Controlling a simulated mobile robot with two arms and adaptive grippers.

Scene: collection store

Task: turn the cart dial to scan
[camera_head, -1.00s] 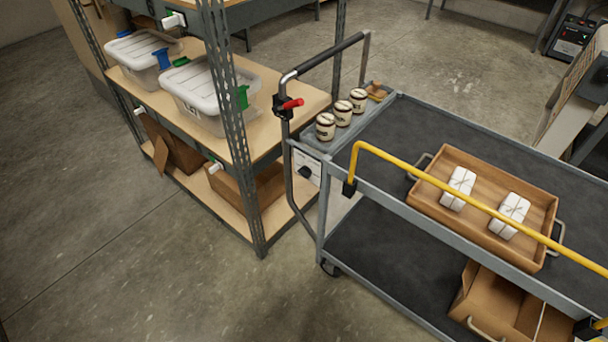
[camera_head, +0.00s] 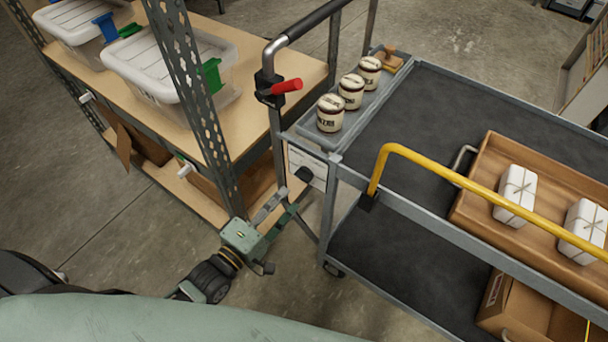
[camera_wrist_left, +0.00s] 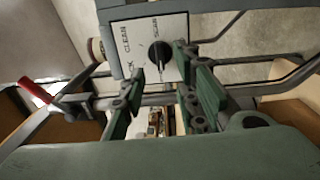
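The cart dial is a black knob (camera_wrist_left: 160,55) on a white plate (camera_wrist_left: 142,38) at the cart's end. In the head view the knob (camera_head: 304,174) shows just beyond my left gripper (camera_head: 284,198). The plate is lettered; CLEAN reads along one side, and a small word beside the knob seems to be SCAN. The knob's exact pointing is hard to tell. My left gripper is open in the left wrist view (camera_wrist_left: 163,72), its green fingers spread, with the knob ahead between the tips. Contact is not visible. My right gripper is not in view.
The cart (camera_head: 420,110) carries three jars (camera_head: 350,91), a wooden tray (camera_head: 470,190) with white parcels and a yellow rail (camera_head: 455,178). A red-handled lever (camera_head: 286,87) is on the push handle's post. A shelf rack (camera_head: 190,90) with lidded bins stands close left of the gripper.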

